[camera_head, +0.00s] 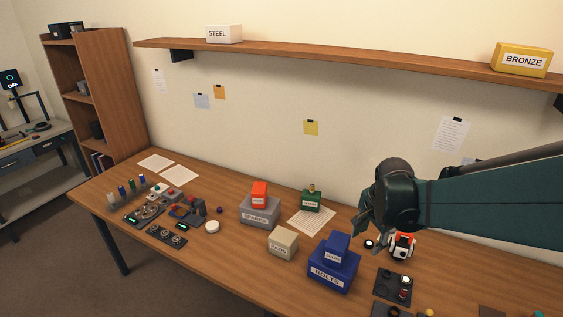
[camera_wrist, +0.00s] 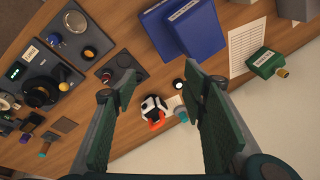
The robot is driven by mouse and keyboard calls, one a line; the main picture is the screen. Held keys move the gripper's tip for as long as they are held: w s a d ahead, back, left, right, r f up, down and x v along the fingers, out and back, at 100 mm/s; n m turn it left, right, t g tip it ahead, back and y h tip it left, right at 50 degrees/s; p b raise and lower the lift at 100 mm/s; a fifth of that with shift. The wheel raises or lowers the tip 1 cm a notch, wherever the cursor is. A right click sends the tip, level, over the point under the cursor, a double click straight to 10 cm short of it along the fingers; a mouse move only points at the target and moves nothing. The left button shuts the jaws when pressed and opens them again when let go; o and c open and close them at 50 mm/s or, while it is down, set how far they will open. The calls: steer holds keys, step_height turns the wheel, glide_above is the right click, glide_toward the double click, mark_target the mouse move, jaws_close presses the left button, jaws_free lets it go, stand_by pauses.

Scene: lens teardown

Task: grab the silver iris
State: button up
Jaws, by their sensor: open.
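No part can be named as the silver iris with certainty. In the wrist view a silver round piece (camera_wrist: 75,20) lies on a dark tray (camera_wrist: 68,62) at the upper left, outside my fingers. A small pale disc with a dark rim (camera_wrist: 178,84) shows between my fingers, beyond their tips; a white disc (camera_head: 369,243) lies on the table below my gripper in the head view. My gripper (camera_wrist: 158,90) is open and empty, above the table. In the head view my gripper (camera_head: 363,219) is partly hidden by its own wrist.
A white, black and orange object (camera_wrist: 153,106) stands beside the pale disc. A dark tray (camera_head: 393,288) lies in front. The blue BOLTS box (camera_head: 334,268), with a smaller blue box on it, stands to the left. Bare table (camera_head: 240,285) shows at the front.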

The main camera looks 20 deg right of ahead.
steer(key=s+d+f+m+g, duration=0.1)
steer(key=d+f+m, duration=0.45)
steer(key=d, duration=0.35)
steer(key=m+g+y, duration=0.1)
steer(key=m+g, duration=0.1)
steer(key=m, duration=0.3)
glide_above(406, 279)
step_height(406, 279, down, 9)
steer(key=shift+a+r, duration=0.1)
steer(key=shift+r, duration=0.05)
steer(key=shift+f, duration=1.3)
steer(key=shift+w+d+f+b, duration=0.15)
steer(key=shift+f+b, duration=0.1)
steer(key=shift+f, duration=1.05)
steer(key=shift+s+d+f+b, duration=0.1)
steer(key=shift+f+b, duration=0.15)
steer(key=shift+f, duration=1.05)
